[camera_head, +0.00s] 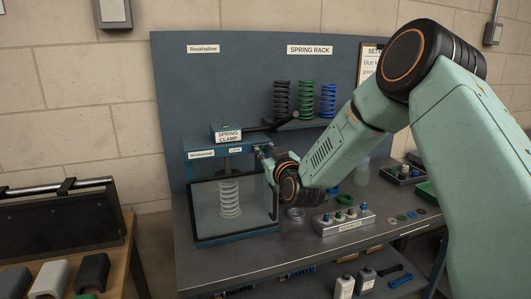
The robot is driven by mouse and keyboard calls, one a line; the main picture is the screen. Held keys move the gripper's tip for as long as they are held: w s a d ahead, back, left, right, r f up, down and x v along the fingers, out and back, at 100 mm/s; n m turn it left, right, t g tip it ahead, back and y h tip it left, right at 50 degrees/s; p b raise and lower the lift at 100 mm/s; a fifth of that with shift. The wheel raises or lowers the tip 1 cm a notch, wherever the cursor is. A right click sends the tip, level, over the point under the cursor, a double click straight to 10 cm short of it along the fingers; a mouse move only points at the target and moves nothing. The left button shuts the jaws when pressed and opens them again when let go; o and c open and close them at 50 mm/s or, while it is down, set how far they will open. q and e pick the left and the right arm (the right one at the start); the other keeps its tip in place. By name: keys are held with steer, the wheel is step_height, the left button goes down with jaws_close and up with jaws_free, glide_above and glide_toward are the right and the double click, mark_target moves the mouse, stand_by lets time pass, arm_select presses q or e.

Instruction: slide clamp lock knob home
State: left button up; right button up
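The spring clamp (205,147) is a blue frame at the back left of the grey bench, with a "SPRING CLAMP" sign on top and a small label reading "LOCK" on its right part. A white coil spring (229,198) stands inside it behind a clear guard with a dark frame (235,238). My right gripper (266,156) is at the clamp's right upper end, just right of the lock label. Its fingers are small and dark here, and I cannot tell whether they are open or touch anything. The lock knob is not clearly visible there. My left gripper is out of view.
Black, green and blue springs (307,100) stand on the rack behind. A dark bar (272,124) reaches right from the clamp top. A metal block with blue-topped parts (344,222) and loose rings lie right of the guard. The bench front (260,262) is clear.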

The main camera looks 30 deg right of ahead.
steer(key=shift+o, duration=1.1)
steer(key=shift+d+f, duration=0.15)
steer(key=shift+d, duration=0.1)
steer(key=shift+a, duration=0.4)
steer(key=shift+s, duration=0.2)
steer(key=v, duration=1.1)
steer(key=shift+s, duration=0.3)
steer(key=shift+d, duration=0.15)
